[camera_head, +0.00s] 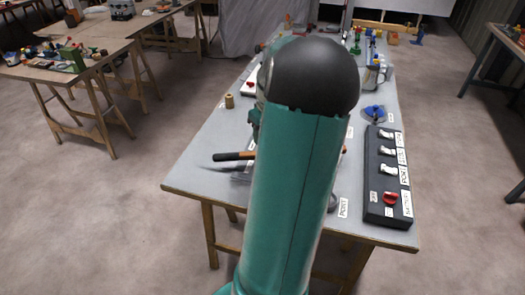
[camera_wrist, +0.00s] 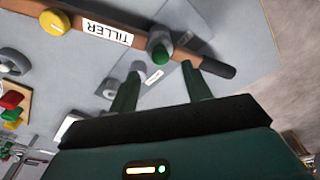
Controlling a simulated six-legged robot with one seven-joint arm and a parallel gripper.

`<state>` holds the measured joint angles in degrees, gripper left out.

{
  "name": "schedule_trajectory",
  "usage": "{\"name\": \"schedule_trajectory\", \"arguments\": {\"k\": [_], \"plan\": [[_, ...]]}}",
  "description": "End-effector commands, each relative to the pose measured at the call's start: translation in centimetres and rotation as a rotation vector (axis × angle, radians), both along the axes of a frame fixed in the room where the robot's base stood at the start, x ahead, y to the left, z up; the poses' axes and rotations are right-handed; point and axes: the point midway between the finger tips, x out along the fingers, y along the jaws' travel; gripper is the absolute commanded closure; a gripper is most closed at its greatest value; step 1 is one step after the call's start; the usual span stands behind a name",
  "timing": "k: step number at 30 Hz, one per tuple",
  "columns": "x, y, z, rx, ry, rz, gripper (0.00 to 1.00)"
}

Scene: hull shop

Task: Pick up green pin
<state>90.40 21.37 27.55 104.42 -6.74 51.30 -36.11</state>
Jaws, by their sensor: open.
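In the wrist view, my gripper (camera_wrist: 160,70) is open, with its two green fingers apart and nothing held between them. Just beyond the fingertips is a short grey cylinder with a green end (camera_wrist: 159,53), at the brown tiller bar (camera_wrist: 190,65). This may be the green pin; I cannot tell whether it sits in the bar. Another small green piece (camera_wrist: 12,116) lies at the left edge, between red and yellow ones. In the head view my teal arm hides the gripper and the middle of the table; the tiller's dark handle (camera_head: 228,156) sticks out to its left.
The grey table (camera_head: 190,180) carries a black switch panel (camera_head: 375,205) with a red knob at right, a blue item (camera_head: 374,113) and a small brown spool (camera_head: 229,101). A yellow knob (camera_wrist: 55,21) is on the tiller bar. Other cluttered tables stand at left; the floor between is clear.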

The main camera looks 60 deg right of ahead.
Motion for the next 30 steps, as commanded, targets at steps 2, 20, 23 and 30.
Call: {"name": "schedule_trajectory", "arguments": {"k": [2, 20, 23, 30], "plan": [[0.1, 0.0, -0.7, 0.002, 0.0, 0.001, 0.51], [0.8, -0.3, -5.2, -0.001, -0.001, 0.001, 0.53], [0.8, -0.3, -5.2, -0.001, -0.001, 0.001, 0.73], [0.8, -0.3, -5.2, -0.001, -0.001, 0.001, 0.98]]}}
